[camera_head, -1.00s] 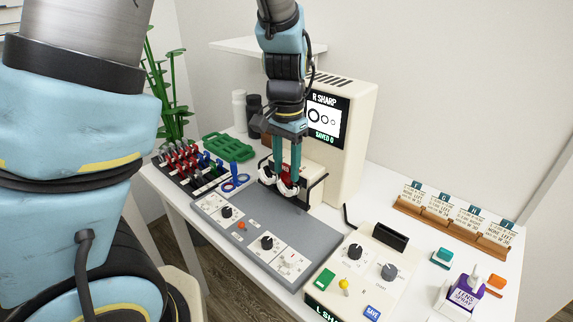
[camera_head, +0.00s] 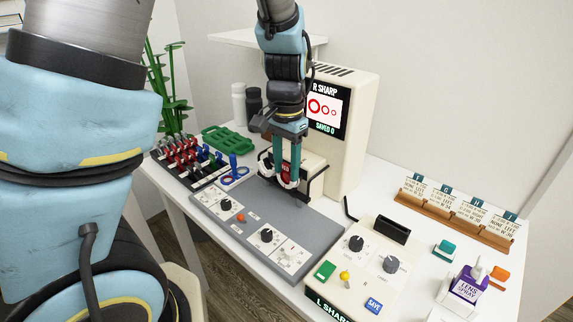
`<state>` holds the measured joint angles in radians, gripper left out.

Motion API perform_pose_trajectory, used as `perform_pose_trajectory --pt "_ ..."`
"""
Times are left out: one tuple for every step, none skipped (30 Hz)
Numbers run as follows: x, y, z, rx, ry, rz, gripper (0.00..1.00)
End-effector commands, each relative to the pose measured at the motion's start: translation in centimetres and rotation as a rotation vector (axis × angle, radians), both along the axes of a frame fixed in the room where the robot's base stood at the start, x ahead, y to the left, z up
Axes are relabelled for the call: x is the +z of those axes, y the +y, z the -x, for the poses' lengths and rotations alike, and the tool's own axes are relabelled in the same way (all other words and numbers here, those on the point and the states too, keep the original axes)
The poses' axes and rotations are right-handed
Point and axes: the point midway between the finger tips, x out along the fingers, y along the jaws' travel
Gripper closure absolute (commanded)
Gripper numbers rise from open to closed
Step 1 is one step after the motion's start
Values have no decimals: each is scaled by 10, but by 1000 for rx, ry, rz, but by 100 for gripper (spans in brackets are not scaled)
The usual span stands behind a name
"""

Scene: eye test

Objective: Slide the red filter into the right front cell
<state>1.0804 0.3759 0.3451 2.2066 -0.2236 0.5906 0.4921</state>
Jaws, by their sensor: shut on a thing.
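My gripper (camera_head: 287,182) points down in front of the cream machine (camera_head: 350,135), its teal fingers shut on a small red piece, the red filter (camera_head: 287,171). Only a bit of the filter shows between the fingers. They are at the black wire bracket (camera_head: 318,180) on the machine's front. The right front cell is hidden or too small to make out there, so I cannot tell how deep the filter sits. The machine's screen (camera_head: 325,108) reads R SHARP and SAVED 0, with red rings.
A grey control panel (camera_head: 320,232) lies in front.

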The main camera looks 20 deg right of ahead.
Motion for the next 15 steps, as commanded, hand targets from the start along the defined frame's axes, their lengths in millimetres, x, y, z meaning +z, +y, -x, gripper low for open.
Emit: perform_pose_trajectory --pt "0 0 0 0 0 0 100" --pt "0 0 0 0 0 0 51" --pt "0 0 0 0 0 0 47" --pt "0 0 0 0 0 0 43" --pt "0 0 0 0 0 0 40" --pt "0 0 0 0 0 0 35" --pt "0 0 0 0 0 0 32" --pt "0 0 0 0 0 0 29" --pt "0 0 0 0 0 0 24" --pt "0 0 0 0 0 0 21" --pt "0 0 0 0 0 0 20" --pt "0 0 0 0 0 0 20" --pt "0 0 0 0 0 0 20" --pt "0 0 0 0 0 0 20" --pt "0 0 0 0 0 0 20"
